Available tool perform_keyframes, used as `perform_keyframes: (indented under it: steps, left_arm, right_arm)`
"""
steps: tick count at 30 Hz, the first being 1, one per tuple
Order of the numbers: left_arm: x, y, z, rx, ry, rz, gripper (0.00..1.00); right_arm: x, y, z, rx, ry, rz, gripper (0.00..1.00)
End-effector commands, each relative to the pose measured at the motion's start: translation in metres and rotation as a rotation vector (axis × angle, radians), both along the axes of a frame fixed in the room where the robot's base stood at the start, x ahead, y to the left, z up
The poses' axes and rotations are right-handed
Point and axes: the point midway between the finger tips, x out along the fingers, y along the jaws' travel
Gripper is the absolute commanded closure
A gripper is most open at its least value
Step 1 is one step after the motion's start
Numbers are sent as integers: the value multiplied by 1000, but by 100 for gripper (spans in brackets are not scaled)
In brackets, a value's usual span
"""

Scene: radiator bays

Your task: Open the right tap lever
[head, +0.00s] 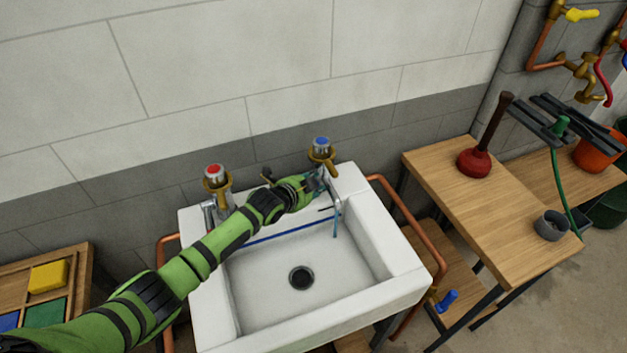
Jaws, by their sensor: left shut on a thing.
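A white sink (405,275) stands against the wall with two taps at its back edge. The right tap (321,148) has a blue cap and a brass collar. The left tap (215,178) has a red cap. My green left arm reaches across the basin from the lower left. My left gripper (318,183) is shut at the right tap, just below the blue cap, on what appears to be its lever. The gripper and wrist hide most of the lever and its exact angle. A thin bluish strip hangs below the gripper. My right gripper is not in view.
Copper pipes (408,225) run beside the sink. A wooden table (480,215) at right holds a red plunger (474,162) and a grey cup (551,226). A wooden tray (80,265) with coloured blocks is at lower left. The basin is empty around its drain (301,278).

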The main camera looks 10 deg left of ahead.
Motion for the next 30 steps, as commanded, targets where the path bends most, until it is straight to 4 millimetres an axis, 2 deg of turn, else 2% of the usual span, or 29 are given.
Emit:
perform_keyframes:
  steps: [1, 2, 12, 28, 29, 30]
  left_arm:
    - [5, 3, 9, -14, 13, 1, 100]
    - [6, 4, 10, -24, 27, 1, 100]
    - [9, 5, 15, -102, 136, 2, 100]
    - [10, 5, 17, -115, 151, 1, 100]
    - [10, 5, 17, -114, 151, 0, 58]
    - [10, 5, 17, -114, 151, 1, 44]
  right_arm:
    - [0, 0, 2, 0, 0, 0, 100]
    - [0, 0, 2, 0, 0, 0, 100]
    - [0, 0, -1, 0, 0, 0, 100]
    - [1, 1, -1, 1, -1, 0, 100]
    - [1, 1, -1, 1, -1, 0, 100]
    - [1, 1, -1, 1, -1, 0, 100]
